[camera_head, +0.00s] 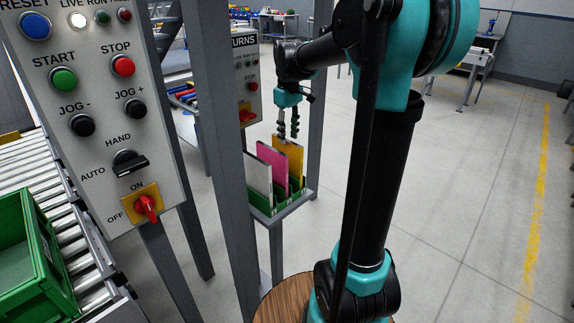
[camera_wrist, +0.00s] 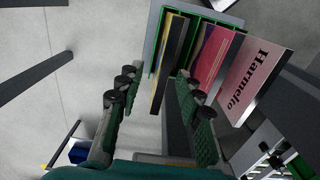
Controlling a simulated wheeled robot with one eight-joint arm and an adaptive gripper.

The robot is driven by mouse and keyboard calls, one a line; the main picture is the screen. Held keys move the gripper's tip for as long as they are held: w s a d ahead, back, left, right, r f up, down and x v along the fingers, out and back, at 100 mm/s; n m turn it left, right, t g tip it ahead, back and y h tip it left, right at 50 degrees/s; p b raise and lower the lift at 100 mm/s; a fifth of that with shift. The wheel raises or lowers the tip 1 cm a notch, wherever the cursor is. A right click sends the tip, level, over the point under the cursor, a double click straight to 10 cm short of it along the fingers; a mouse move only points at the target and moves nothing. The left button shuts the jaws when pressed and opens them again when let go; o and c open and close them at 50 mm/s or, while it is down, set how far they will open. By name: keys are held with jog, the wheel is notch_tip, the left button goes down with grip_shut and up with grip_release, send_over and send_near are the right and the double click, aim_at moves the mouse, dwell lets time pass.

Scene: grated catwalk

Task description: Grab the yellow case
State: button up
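The yellow case (camera_head: 289,156) stands upright in a green rack (camera_head: 294,189), the rightmost of the cases in the head view. In the wrist view the yellow case (camera_wrist: 172,62) shows mostly its dark narrow edge, with a strip of yellow. My gripper (camera_head: 288,135) points down just above the top of this case. In the wrist view my gripper (camera_wrist: 155,76) is open, its two green fingers apart, with the case's edge showing between them. I cannot tell whether either finger touches it. The lower part of the case is hidden in the rack.
Grey posts (camera_head: 222,150) and a control panel (camera_head: 100,100) stand left. Open floor (camera_head: 470,200) lies right.

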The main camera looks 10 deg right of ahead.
aim_at(287, 153)
jog(key=shift+s+a+f, duration=0.1)
jog(key=shift+a+f, duration=0.05)
jog(key=shift+f, duration=1.75)
jog(key=shift+a+f, duration=0.1)
jog(key=shift+f, duration=1.8)
jog(key=shift+c, duration=0.6)
grip_shut()
